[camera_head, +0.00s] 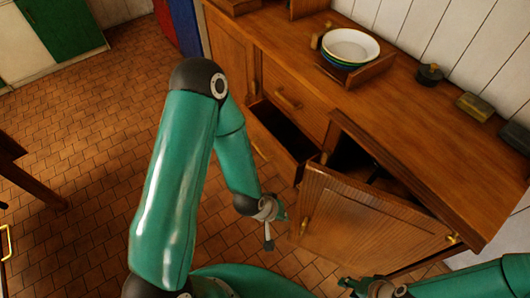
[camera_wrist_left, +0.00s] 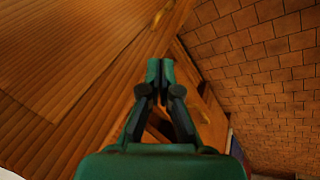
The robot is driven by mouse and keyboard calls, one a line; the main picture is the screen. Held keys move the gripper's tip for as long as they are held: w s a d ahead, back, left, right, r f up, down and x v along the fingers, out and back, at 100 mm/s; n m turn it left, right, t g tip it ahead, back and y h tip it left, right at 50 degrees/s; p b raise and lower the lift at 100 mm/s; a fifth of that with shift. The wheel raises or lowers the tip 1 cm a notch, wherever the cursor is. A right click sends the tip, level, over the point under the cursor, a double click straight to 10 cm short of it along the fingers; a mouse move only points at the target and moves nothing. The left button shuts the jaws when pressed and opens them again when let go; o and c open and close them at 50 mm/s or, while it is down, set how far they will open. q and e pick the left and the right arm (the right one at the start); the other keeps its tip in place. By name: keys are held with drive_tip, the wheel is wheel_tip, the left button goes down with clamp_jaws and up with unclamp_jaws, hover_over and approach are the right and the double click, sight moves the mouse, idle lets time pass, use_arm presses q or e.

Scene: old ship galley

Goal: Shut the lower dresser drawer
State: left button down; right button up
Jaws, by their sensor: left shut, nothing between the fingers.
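The wooden dresser's lower drawer (camera_head: 283,132) stands pulled open in the head view, its dark inside showing below the closed upper drawer (camera_head: 290,92). My left arm covers part of its front. My left gripper (camera_head: 283,214) is low in front of the dresser, between the drawer and the open cabinet door (camera_head: 370,222). In the left wrist view my left gripper (camera_wrist_left: 160,72) is shut and empty, with wood panels close beyond its tips. Whether it touches wood, I cannot tell. My right gripper (camera_head: 347,285) is at the bottom edge, below the door; its jaw state is unclear.
On the dresser top are stacked bowls (camera_head: 350,47) in a wooden tray and small dark items (camera_head: 430,74). Tiled floor (camera_head: 90,110) lies open to the left.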

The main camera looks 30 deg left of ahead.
use_arm(q)
drive_tip(key=w+a+f+n+t+y+b, duration=0.2)
drive_tip(key=w+a+f+n+t+b, duration=0.25)
drive_tip(key=w+f+b, duration=0.45)
drive_tip(key=n+t+y+b, duration=0.8)
drive_tip(key=n+b, duration=0.4)
drive_tip(key=b, duration=1.8)
approach(268, 138)
drive_tip(key=w+a, duration=0.2)
drive_tip(key=a, duration=0.2)
drive_tip(key=shift+w+d, duration=0.25)
drive_tip(key=shift+w, duration=0.35)
drive_tip(key=shift+w+d, duration=0.25)
drive_tip(key=shift+w, duration=0.4)
drive_tip(key=shift+w+d, duration=0.2)
drive_tip(key=shift+w, duration=0.4)
drive_tip(key=shift+w+d+r, duration=0.1)
drive_tip(key=shift+w, duration=0.05)
use_arm(e)
wheel_tip(268, 138, down, 42)
drive_tip(key=shift+f, duration=0.25)
drive_tip(key=shift+a, duration=0.1)
